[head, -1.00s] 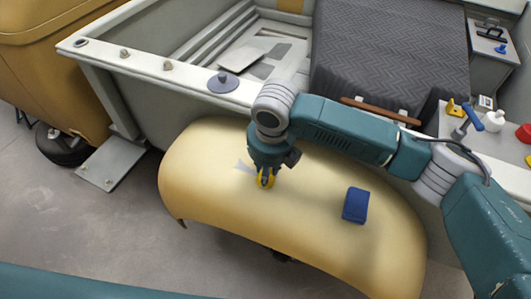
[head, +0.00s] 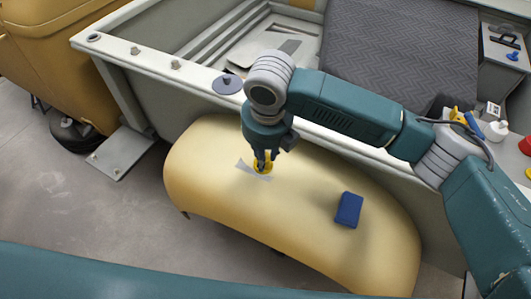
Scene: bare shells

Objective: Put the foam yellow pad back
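A round yellow foam pad (head: 264,168) is at the fingertips of my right gripper (head: 262,160), which appears shut on it. The gripper points down at the upper middle of a curved, cream-yellow body panel (head: 215,205). The pad is at or just above the panel, beside a pale grey patch (head: 243,167); I cannot tell whether it touches. The fingers hide part of the pad. My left gripper is out of view; only a teal arm link of mine shows along the bottom left.
A blue block (head: 349,209) lies on the panel to the right. A dark disc (head: 228,84) sits on the pale vehicle rim (head: 150,55). On the right-hand surface are a white bottle (head: 496,130), a red item (head: 525,146) and a yellow item at the picture's edge (head: 528,173).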

